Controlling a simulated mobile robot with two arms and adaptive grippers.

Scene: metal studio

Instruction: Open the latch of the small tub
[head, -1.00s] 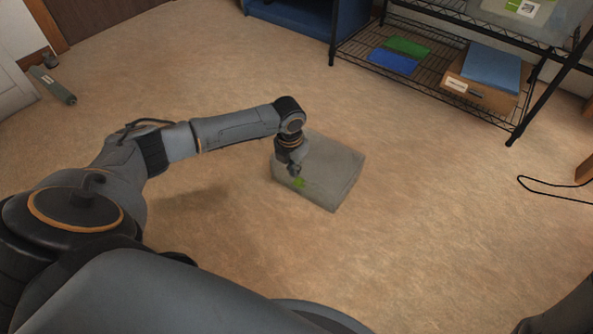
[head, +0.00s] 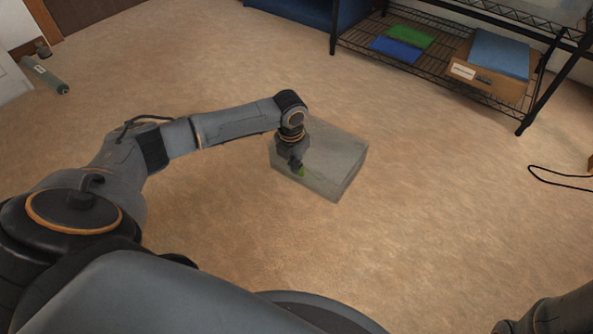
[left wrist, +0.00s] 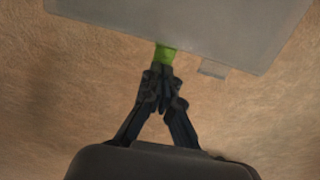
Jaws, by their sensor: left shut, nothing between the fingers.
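The small tub (head: 336,158) is a grey, see-through box with a lid, standing on the carpet in the middle of the head view. Its lid also shows at the top of the left wrist view (left wrist: 190,22). A green latch (head: 301,172) is on its near side; in the left wrist view the green latch (left wrist: 164,54) lies just beyond my fingertips. My left gripper (head: 296,165) is shut and empty, right at the latch and partly covering it. The fingers (left wrist: 163,74) look to be touching or almost touching the green part; I cannot tell which. My right gripper is not in view.
A grey tab (left wrist: 213,69) sticks out from the lid edge, right of the latch. A black wire shelf (head: 440,60) with a cardboard box (head: 485,84) stands at the back right. A black cable loop (head: 560,178) lies at right. The carpet around the tub is clear.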

